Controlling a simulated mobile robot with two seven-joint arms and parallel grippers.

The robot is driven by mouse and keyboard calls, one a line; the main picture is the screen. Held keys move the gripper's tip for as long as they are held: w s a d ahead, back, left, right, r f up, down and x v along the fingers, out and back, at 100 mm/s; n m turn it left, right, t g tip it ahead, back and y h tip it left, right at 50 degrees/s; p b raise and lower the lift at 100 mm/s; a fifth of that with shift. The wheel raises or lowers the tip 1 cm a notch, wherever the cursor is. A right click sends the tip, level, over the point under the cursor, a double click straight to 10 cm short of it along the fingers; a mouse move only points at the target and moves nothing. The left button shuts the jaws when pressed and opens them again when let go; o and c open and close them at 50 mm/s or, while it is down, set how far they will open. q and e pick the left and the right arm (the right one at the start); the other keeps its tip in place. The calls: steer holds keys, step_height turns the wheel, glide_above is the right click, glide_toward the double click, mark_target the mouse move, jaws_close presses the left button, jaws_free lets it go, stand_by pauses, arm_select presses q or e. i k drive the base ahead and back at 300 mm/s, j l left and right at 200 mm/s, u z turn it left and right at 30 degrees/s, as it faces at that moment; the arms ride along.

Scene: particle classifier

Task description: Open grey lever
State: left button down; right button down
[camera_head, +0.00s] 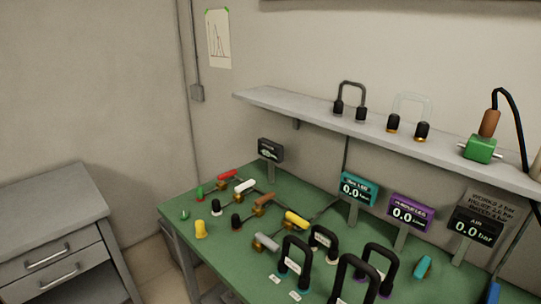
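The grey lever (267,241) is a short, light grey handle on the green bench (195,258), near the middle of its front part. It lies slanted, just left of a black hose loop, and nothing touches it. Neither of my grippers shows in the head view.
Other levers nearby are yellow (297,219), brown (264,200), white (245,186) and red (228,174). Several upright hose loops (293,265) crowd the right. Pressure displays (359,188) stand behind, under a wall shelf (290,108). A drawer cabinet (50,220) stands left.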

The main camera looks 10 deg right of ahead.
mark_target(259, 238)
steer(key=i+j+z, duration=0.15)
steer(key=j, duration=0.35)
steer(key=i+j+z, duration=0.1)
steer(key=j, duration=0.4)
steer(key=i+j+z, duration=0.15)
steer(key=j, duration=0.35)
steer(key=i+j+z, duration=0.15)
steer(key=j, duration=0.35)
steer(key=j+z, duration=0.15)
steer(key=j, duration=0.4)
steer(key=i, duration=0.05)
